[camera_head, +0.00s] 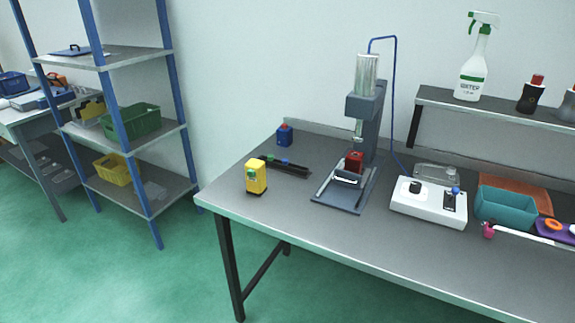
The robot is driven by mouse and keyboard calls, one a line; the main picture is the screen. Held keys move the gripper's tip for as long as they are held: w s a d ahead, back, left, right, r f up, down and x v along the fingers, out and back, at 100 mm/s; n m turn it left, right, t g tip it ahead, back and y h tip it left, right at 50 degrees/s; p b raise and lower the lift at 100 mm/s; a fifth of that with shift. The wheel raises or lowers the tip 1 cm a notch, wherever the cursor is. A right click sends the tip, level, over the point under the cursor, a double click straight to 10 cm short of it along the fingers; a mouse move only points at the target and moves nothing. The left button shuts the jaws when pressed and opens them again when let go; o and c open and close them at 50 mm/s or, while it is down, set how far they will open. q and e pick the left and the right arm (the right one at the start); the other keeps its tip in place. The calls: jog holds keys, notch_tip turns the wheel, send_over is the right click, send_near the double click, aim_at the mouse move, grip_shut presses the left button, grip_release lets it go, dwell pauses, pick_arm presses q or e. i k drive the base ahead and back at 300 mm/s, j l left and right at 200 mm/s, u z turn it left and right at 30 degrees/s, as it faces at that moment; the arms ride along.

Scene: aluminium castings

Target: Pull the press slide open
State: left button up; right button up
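The press (368,105) stands on the grey workbench, with a silver cylinder on top and a dark blue-grey column and base plate. Its slide (347,180) sits low on the base between two light rails, with a pale handle bar at its front. A dark red block (355,160) is on the slide, below the press ram (358,128). How far out the slide stands is hard to tell. Neither of my grippers shows in the head view.
A yellow box (256,177), dark tools (285,168) and a blue item (285,135) lie left of the press. A white control box (429,202) and a teal bin (506,206) stand to its right. The bench front before the press is clear.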

aim_at(351, 173)
jog(key=i+j+z, duration=0.25)
jog(key=i, duration=0.2)
jog(key=i+j+z, duration=0.2)
jog(key=i+j, duration=0.2)
